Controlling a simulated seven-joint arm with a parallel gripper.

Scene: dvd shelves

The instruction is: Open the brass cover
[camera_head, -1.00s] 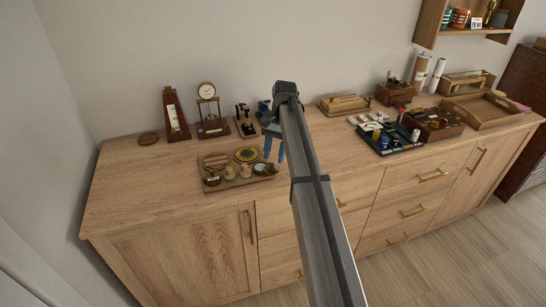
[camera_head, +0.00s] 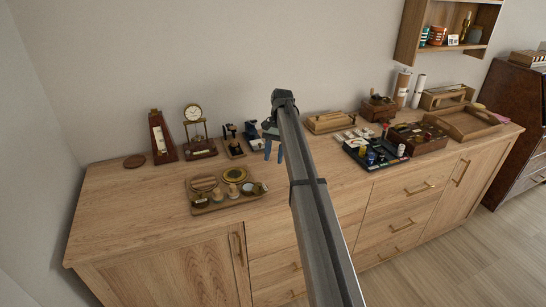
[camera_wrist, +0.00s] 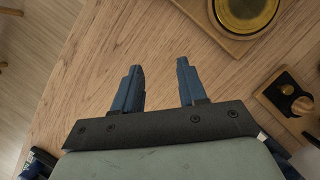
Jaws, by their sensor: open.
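A round brass-yellow disc with a dark ring (camera_head: 235,173) lies at the back of a small wooden tray (camera_head: 215,206) on the cabinet top. It looks like the brass cover, but I cannot tell for sure. In the wrist view the brass disc (camera_wrist: 245,10) is at the top right, cut off by the edge. My gripper (camera_head: 274,152) is to the right of the tray, above the wood. In the wrist view my gripper's (camera_wrist: 158,68) two blue fingers are apart, with only bare wood between them. Nothing is held.
The tray also holds a wooden disc (camera_head: 204,183) and several small pots. A clock (camera_head: 195,125) and a metronome-like piece (camera_head: 160,138) stand behind. A dark tray of small items (camera_head: 370,150) and a wooden box (camera_head: 417,138) are to the right. The cabinet's front left top is clear.

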